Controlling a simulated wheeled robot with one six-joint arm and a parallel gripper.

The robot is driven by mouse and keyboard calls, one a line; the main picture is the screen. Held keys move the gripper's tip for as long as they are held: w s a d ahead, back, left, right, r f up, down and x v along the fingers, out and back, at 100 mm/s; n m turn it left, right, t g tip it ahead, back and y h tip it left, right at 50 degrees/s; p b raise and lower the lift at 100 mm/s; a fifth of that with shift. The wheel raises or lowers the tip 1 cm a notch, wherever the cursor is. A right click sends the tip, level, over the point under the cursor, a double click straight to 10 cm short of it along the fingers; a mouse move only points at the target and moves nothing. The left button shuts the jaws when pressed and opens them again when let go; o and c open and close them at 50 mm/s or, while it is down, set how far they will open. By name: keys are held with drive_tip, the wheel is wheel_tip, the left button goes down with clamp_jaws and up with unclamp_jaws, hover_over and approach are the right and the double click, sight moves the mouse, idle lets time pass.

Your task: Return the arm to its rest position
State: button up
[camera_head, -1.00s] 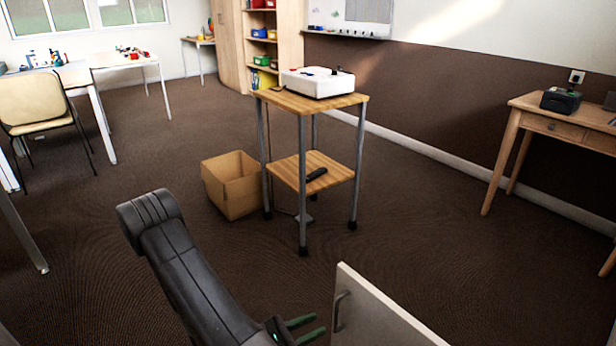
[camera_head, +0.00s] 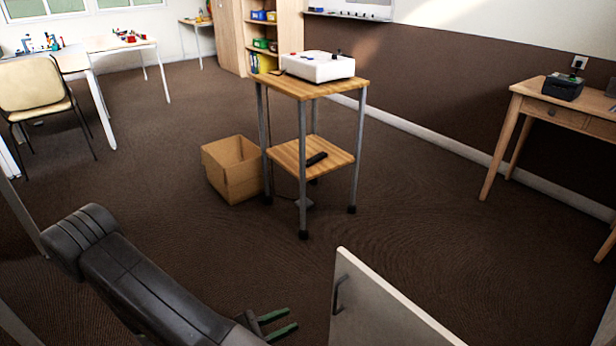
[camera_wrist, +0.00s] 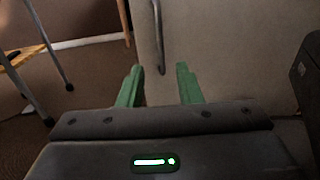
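My gripper (camera_head: 284,324) is at the bottom middle of the head view, with two green fingers apart and nothing between them. My dark arm reaches in from the lower left toward it. In the wrist view my gripper (camera_wrist: 158,82) shows both green fingers spread, with a pale door panel (camera_wrist: 215,40) beyond them. The panel (camera_head: 385,310) has a dark handle (camera_head: 338,295) and stands just right of my gripper in the head view. I cannot tell exactly how far the fingertips are from it.
A wooden trolley (camera_head: 335,83) with a white box (camera_head: 318,67) on top stands ahead. A cardboard box (camera_head: 232,170) is on the floor left of it. A desk (camera_head: 510,120) is at right, a chair (camera_head: 35,95) at left. Brown carpet (camera_head: 420,205) between trolley and desk is clear.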

drive_tip(key=b+x, duration=0.2)
drive_tip(key=x, duration=1.2)
drive_tip(key=shift+w, duration=0.15)
drive_tip(key=shift+a, duration=0.1)
